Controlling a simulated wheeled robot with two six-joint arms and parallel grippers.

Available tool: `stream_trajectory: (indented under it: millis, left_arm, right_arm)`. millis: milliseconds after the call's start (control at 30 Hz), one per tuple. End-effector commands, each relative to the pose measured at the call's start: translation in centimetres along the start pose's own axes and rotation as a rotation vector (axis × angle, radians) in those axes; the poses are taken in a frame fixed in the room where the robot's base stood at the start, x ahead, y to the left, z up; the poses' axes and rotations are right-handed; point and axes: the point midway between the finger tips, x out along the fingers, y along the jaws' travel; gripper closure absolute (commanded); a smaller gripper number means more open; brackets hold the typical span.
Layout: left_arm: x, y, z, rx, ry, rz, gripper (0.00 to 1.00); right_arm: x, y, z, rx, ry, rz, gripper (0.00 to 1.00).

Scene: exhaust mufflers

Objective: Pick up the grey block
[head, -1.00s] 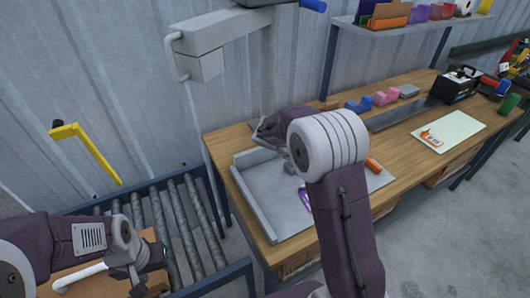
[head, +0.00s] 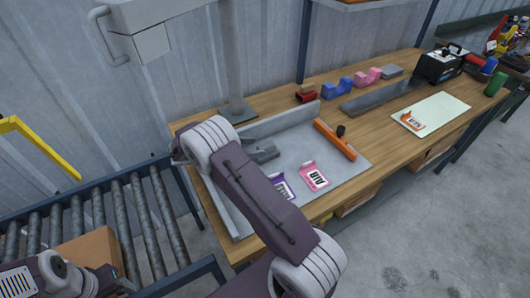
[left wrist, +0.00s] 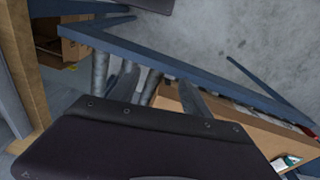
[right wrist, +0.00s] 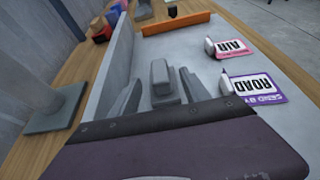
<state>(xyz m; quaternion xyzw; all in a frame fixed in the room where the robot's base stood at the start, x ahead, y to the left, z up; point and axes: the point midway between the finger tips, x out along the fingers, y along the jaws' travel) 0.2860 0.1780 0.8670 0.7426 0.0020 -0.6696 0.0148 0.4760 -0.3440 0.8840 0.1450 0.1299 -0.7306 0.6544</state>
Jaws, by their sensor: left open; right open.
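A small grey block (right wrist: 160,78) stands on the grey tray (head: 312,143), seen in the right wrist view. My right gripper (head: 264,150) is open over the tray, with one finger on each side of the block. I cannot tell whether the fingers touch it. In the head view the block is hard to tell apart from the gripper. My left gripper (head: 112,282) is open and away from the bench, low over the roller conveyor.
A pink AIR label (head: 314,176) and a purple ROAD label (head: 283,187) lie in the tray, near an orange bar (head: 335,140). A cardboard box (head: 92,250) sits on the conveyor.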

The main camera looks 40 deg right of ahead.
Motion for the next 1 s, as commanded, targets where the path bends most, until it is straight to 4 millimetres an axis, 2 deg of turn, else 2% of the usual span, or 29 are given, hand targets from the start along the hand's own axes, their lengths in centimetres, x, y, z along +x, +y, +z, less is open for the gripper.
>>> stream_trajectory:
  millis: [200,367,600,867,967,1000]
  left_arm:
    - [0.0,0.0,0.0,0.000,0.000,0.000,0.44]
    - [0.0,0.0,0.0,0.000,0.000,0.000,0.44]
    - [-0.1,0.0,0.0,0.000,0.000,0.000,0.44]
    - [-0.1,0.0,0.0,0.000,0.000,0.000,0.44]
    - [-0.1,0.0,0.0,0.000,0.000,0.000,0.44]
    - [-0.1,0.0,0.0,0.000,0.000,0.000,0.44]
  right_arm:
    - [3.3,-0.1,0.0,-0.001,0.000,-0.004,0.45]
    - [4.2,0.0,0.1,0.000,0.000,-0.003,0.45]
    - [8.3,0.0,0.2,-0.001,0.000,-0.004,0.45]
    - [8.8,0.1,0.2,0.000,0.001,-0.001,0.45]
    - [8.8,0.1,0.2,0.000,0.001,-0.001,0.71]
    - [8.7,0.1,0.2,0.000,0.001,-0.001,0.82]
